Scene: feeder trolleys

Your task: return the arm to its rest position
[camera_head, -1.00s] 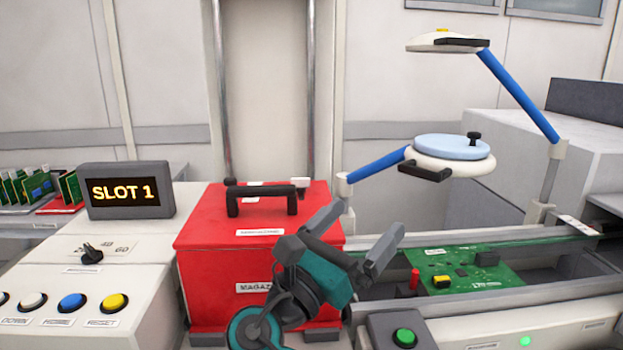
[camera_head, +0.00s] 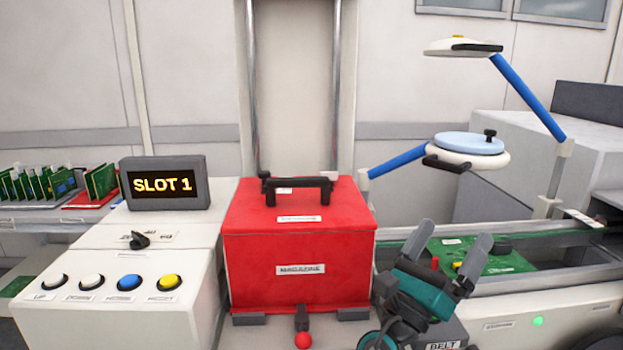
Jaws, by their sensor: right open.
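My right gripper (camera_head: 448,248) is grey and teal. It is at the lower right, in front of the conveyor, with its two fingers apart and nothing between them. It covers part of the green circuit board (camera_head: 505,264) behind it. My left gripper does not show.
A red magazine box (camera_head: 255,255) with a black handle stands in the middle, left of my gripper. A control panel (camera_head: 110,310) with buttons and a "SLOT 1" display (camera_head: 164,184) is at the left. A blue-armed magnifier (camera_head: 468,146) hangs over the conveyor rail (camera_head: 550,284).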

